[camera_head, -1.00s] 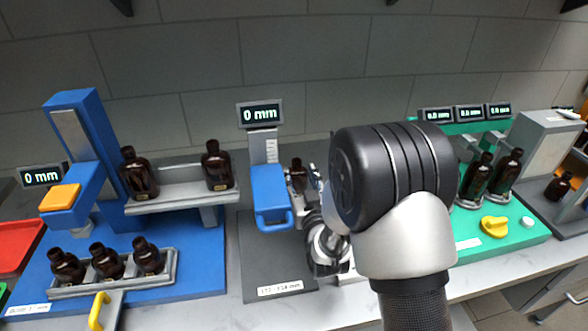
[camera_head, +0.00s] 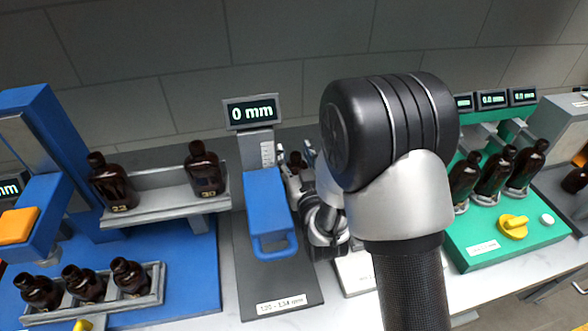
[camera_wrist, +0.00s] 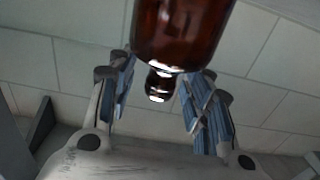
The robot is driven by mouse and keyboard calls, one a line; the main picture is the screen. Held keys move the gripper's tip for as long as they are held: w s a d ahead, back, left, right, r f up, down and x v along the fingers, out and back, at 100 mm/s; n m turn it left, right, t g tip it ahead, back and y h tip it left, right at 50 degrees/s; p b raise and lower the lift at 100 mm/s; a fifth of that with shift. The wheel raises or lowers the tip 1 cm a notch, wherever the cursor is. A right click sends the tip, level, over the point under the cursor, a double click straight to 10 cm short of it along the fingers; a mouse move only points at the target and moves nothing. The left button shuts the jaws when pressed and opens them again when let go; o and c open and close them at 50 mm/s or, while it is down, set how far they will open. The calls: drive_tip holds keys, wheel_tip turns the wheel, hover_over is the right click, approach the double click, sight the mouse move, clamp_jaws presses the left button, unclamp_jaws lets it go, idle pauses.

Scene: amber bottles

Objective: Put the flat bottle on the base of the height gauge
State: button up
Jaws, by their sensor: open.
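The height gauge stands at the centre of the head view, with a blue slide (camera_head: 268,212), a display (camera_head: 250,112) reading 0 mm and a dark grey base (camera_head: 268,284). The bare front of the base carries a label. A dark amber bottle (camera_head: 296,161) shows just right of the gauge's column, partly hidden by my gripper (camera_head: 295,154). In the wrist view the bottle (camera_wrist: 182,28) hangs into the picture from the top, its neck (camera_wrist: 160,86) between the fingers of my gripper (camera_wrist: 158,85). The fingers are open, with gaps on both sides. What the bottle stands on is hidden.
A blue station at the left holds a raised shelf (camera_head: 165,205) with two bottles and a lower tray (camera_head: 95,302) with three. A green station (camera_head: 505,250) with three bottles and a yellow knob (camera_head: 513,226) stands at the right. The gauge's slide overhangs its base.

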drive_tip(key=shift+s+r, duration=0.1)
drive_tip(key=shift+s, duration=0.1)
drive_tip(key=shift+c, duration=0.2)
clamp_jaws()
idle(0.4)
